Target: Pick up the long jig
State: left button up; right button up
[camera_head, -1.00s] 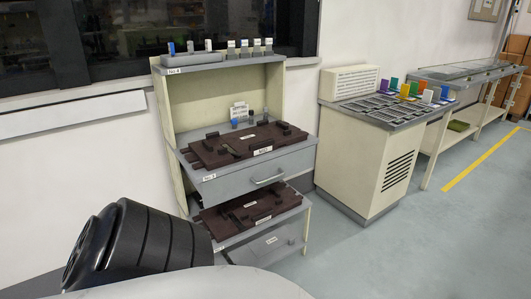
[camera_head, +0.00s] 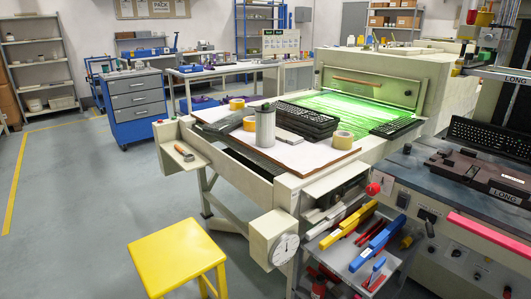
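A dark brown jig (camera_head: 478,181) with a "LONG" label on its front edge lies on the dark bed of the machine at the right edge of the head view. Its right end is cut off by the picture edge. A black keyboard (camera_head: 492,137) shows just behind and above it; I cannot tell whether they touch. Neither of my grippers is in view.
A pink bar (camera_head: 492,240) runs along the machine's front. To the left, a table (camera_head: 290,160) holds stacked black keyboards (camera_head: 305,119), a grey canister (camera_head: 265,127) and tape rolls. A yellow stool (camera_head: 178,255) stands front left. Open floor (camera_head: 80,220) lies further left.

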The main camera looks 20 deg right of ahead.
aim_at(512, 186)
jog(key=z, duration=2.75)
jog(key=k, duration=0.6)
jog(key=z, duration=0.7)
jog(key=k, duration=0.5)
jog(key=z, duration=0.5)
jog(key=i, duration=1.7)
jog(key=u, duration=1.9)
jog(key=i, duration=0.8)
jog(key=u, duration=0.7)
